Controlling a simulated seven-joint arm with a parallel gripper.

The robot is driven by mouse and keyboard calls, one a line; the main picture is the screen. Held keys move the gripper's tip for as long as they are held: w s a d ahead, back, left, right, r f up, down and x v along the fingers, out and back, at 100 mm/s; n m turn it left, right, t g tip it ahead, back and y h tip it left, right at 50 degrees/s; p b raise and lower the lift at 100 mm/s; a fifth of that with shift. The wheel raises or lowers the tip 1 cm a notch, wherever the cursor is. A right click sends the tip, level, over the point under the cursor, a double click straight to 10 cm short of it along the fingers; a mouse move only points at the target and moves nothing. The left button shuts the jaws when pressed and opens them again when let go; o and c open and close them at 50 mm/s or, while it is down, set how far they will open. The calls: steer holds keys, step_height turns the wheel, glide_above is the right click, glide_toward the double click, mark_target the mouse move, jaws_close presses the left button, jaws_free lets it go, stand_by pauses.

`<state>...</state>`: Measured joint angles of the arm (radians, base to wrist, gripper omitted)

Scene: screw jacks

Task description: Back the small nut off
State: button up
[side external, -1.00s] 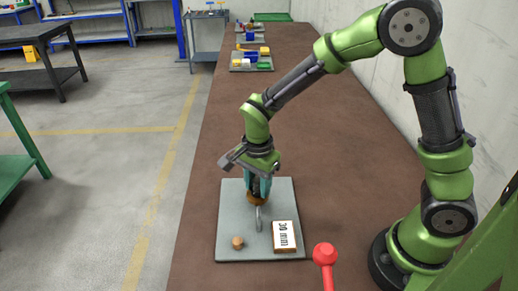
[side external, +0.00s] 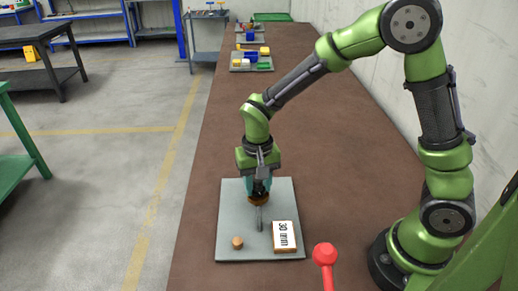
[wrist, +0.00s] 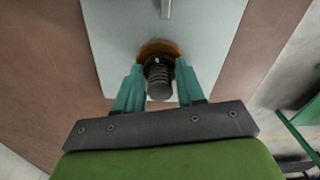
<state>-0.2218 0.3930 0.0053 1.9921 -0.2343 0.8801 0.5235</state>
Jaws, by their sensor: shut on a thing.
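The screw jack stands on a grey plate (side external: 232,215). Its dark threaded screw (wrist: 160,84) points up at the wrist camera. A small dark nut (wrist: 157,62) with a pale mark sits around the screw, above a wider orange-brown round part (wrist: 159,46), which also shows in the side view (side external: 259,199). My gripper (wrist: 159,75) points down over the jack. Its two teal fingers are shut on the small nut, one on each side. In the side view the fingers and gripper body (side external: 259,183) hide most of the nut and screw.
A grey bar (side external: 259,218) projects from the jack over the plate. A card reading "30 mm" (side external: 284,236) and a small wooden piece (side external: 237,242) lie on the plate. A red ball-ended handle (side external: 325,255) stands close by.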

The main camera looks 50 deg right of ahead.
steer(key=n, duration=0.4)
steer(key=shift+f+n, duration=0.1)
steer(key=shift+n, duration=0.2)
steer(key=n, duration=0.4)
steer(key=shift+n, duration=0.3)
steer(key=n, duration=0.4)
steer(key=shift+s+n, duration=0.1)
steer(key=shift+n, duration=2.1)
steer(key=shift+d, duration=0.1)
steer(key=o, duration=1)
steer(key=shift+o, duration=0.2)
